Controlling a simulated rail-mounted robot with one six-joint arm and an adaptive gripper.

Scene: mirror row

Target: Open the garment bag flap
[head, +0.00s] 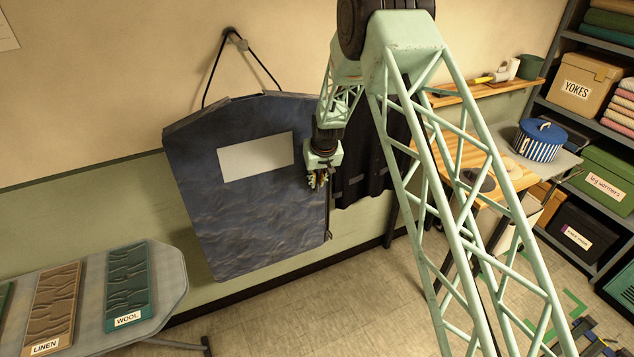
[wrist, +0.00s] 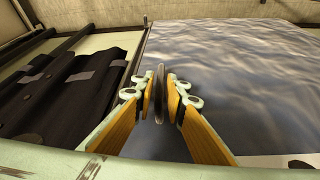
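The dark blue garment bag (head: 245,215) hangs on the wall by a black strap, with a pale blank panel on its front. Its front looks closed; the flap's edge is hard to make out. My gripper (head: 318,182) is at the bag's right edge, in its upper half. In the wrist view, my gripper (wrist: 160,95) has its two fingers close on either side of a thin dark tab (wrist: 160,92), which stands out from the rippled bag front (wrist: 220,60). The fingers appear to touch it. The tab is hidden in the head view.
A dark buttoned garment (head: 372,150) hangs just right of the bag, partly behind my arm. A table (head: 172,290) with fabric samples stands at lower left. Shelves (head: 555,110) and a wooden table (head: 510,165) are at right. The floor below the bag is clear.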

